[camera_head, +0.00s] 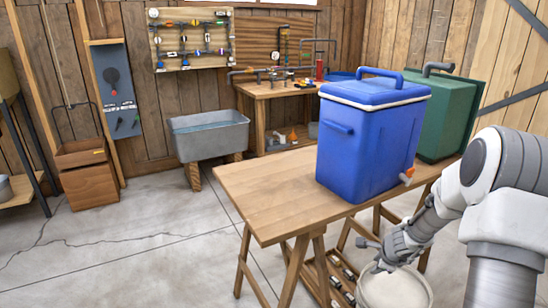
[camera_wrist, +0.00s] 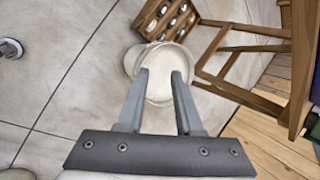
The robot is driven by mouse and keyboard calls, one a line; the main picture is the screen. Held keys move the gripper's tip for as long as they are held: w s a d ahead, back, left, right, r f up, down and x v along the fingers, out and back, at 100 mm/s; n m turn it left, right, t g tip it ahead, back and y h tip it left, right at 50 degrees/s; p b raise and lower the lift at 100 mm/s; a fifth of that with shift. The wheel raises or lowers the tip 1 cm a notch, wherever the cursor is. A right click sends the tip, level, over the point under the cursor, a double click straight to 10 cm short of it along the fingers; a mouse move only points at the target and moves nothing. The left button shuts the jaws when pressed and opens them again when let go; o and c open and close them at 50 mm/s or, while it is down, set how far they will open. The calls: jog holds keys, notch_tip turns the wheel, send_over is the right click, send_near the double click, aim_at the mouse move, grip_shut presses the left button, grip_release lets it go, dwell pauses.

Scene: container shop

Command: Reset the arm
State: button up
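My gripper (camera_head: 373,255) is low at the right in the head view, beside the wooden table. In the wrist view my gripper (camera_wrist: 161,74) shows two grey fingers apart, with nothing seen held between them. A round, cream-coloured bucket-like thing (camera_head: 393,290) is just below my gripper in the head view. It also shows past the fingertips in the wrist view (camera_wrist: 160,88). I cannot tell the exact gap between it and the fingers.
A wooden table (camera_head: 265,190) holds a blue cooler (camera_head: 365,140) and a green container (camera_head: 445,115), close to my arm. A crate of small items (camera_wrist: 170,20) is under the table. A grey tub (camera_head: 208,135) and workbench (camera_head: 262,95) stand behind.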

jog(key=s+a+r+n+y, duration=0.1)
jog(key=s+a+r+n, duration=0.3)
jog(key=a+r+n, duration=0.45)
jog(key=s+a+r+n+y, duration=0.2)
jog(key=s+a+r+n, duration=0.3)
jog(key=r, duration=0.7)
jog(key=s+a+r+n+h, duration=0.1)
jog(key=s+r+n, duration=0.3)
jog(key=s, duration=0.6)
jog(key=s+a+r+n+h, duration=0.1)
jog(key=s+r+n, duration=0.3)
jog(key=s, duration=0.7)
notch_tip(320, 180, up, 18)
jog(key=n+p, duration=0.1)
jog(key=p, duration=1.8)
jog(key=shift+s+f+h, duration=0.15)
jog(key=shift+h, duration=0.15)
jog(key=shift+d, duration=0.15)
